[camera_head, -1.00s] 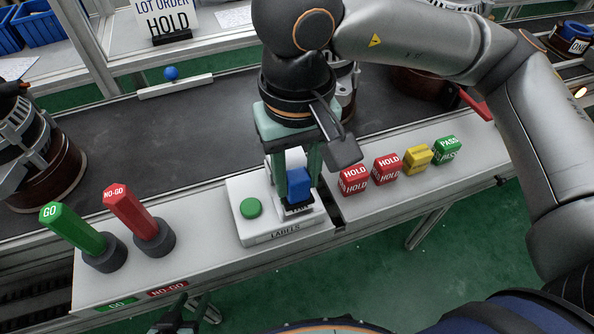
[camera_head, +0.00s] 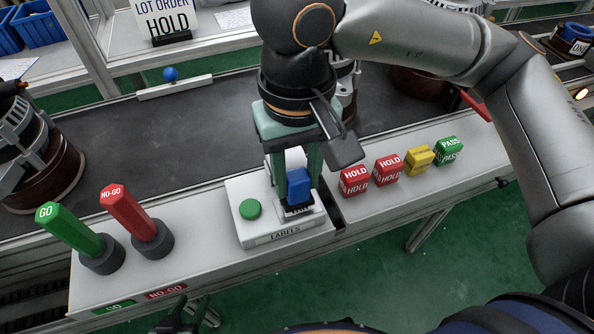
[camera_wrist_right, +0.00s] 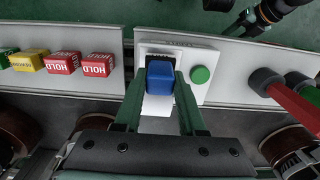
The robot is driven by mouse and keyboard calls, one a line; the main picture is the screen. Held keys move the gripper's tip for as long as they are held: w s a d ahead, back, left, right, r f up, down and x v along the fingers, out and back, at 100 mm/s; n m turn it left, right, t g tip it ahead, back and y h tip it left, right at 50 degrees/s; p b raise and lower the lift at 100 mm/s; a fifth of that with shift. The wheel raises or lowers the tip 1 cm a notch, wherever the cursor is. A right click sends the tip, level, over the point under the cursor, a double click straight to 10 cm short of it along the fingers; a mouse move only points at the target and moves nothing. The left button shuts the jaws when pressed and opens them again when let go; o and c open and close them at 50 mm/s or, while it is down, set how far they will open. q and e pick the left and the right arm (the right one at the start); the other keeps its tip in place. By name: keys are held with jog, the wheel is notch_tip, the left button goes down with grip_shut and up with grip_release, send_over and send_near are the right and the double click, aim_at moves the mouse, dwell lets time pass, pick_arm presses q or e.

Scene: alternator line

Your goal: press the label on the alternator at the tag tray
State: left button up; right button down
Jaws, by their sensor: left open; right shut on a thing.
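My right gripper (camera_head: 296,178) points down over the white LABELS station (camera_head: 262,226). It is shut on a blue block (camera_head: 299,187) with a dark base, at the station's right part beside a green button (camera_head: 250,208). The right wrist view shows the blue block (camera_wrist_right: 160,80) between the two green fingers, over a white label-like patch; I cannot tell if it touches it. My left gripper (camera_head: 178,318) is partly in view at the bottom edge, open. An alternator (camera_head: 40,160) stands at the far left of the belt; another (camera_head: 346,92) is mostly hidden behind my right wrist.
Green GO (camera_head: 72,230) and red NO-GO (camera_head: 130,215) gauges stand left of the station. Red HOLD (camera_head: 355,180), yellow (camera_head: 419,158) and green PASS (camera_head: 448,150) blocks stand to its right. A LOT ORDER HOLD sign (camera_head: 166,20) is behind. The belt's middle (camera_head: 150,130) is clear.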

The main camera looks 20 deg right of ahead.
aim_at(297, 175)
jog(key=shift+f+b, duration=0.8)
dwell(0.7)
jog(key=shift+r+p, duration=1.6)
jog(key=shift+r, duration=1.05)
jog(key=shift+r+p, duration=0.55)
jog(key=shift+r, duration=0.5)
